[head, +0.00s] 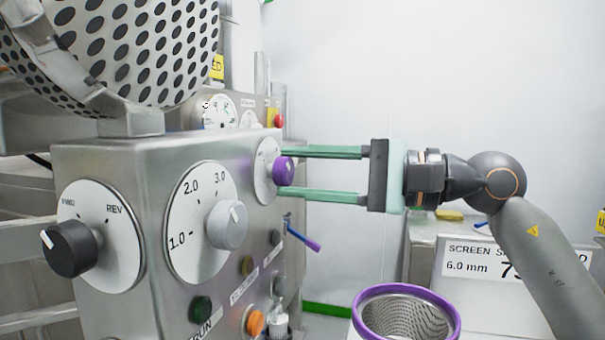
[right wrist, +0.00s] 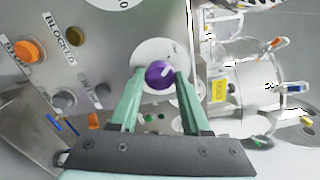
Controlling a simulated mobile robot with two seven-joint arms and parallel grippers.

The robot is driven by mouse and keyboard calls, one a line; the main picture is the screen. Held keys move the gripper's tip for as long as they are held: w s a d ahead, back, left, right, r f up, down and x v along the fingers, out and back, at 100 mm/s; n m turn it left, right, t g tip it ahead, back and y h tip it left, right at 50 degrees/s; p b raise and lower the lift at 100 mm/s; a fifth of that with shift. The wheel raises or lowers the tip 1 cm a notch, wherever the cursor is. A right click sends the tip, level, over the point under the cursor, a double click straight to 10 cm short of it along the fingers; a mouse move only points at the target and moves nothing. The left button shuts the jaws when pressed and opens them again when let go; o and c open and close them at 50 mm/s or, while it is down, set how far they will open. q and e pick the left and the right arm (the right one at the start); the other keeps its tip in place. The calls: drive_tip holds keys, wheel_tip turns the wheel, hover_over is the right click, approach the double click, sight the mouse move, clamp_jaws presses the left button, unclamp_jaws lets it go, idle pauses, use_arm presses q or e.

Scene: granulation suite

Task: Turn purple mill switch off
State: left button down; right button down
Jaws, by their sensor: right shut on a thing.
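The purple switch knob (head: 284,171) sits on a round white dial (head: 266,172) on the right-hand side of the steel control box. It also shows in the right wrist view (right wrist: 159,74), with a pale pointer mark on its face. My right gripper (head: 290,172) comes in from the right with its long green fingers level, one above and one below the knob. In the right wrist view the fingertips (right wrist: 158,78) are on either side of the knob and shut on it. The knob's dial markings are too small to read. My left gripper is out of view.
The steel box (head: 110,165) also carries a black knob (head: 68,248), a grey knob (head: 227,224) and several push buttons. A perforated drum (head: 130,50) hangs above. A purple-rimmed sieve (head: 405,290) stands below my right arm. A purple-tipped lever (head: 303,238) sticks out under the knob.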

drive_tip(key=shift+c, duration=1.8)
unclamp_jaws()
drive_tip(key=shift+d, duration=0.1)
drive_tip(key=b+v, duration=0.1)
drive_tip(key=v, duration=1.1)
drive_tip(key=shift+s+d, duration=0.1)
drive_tip(key=shift+d, duration=0.05)
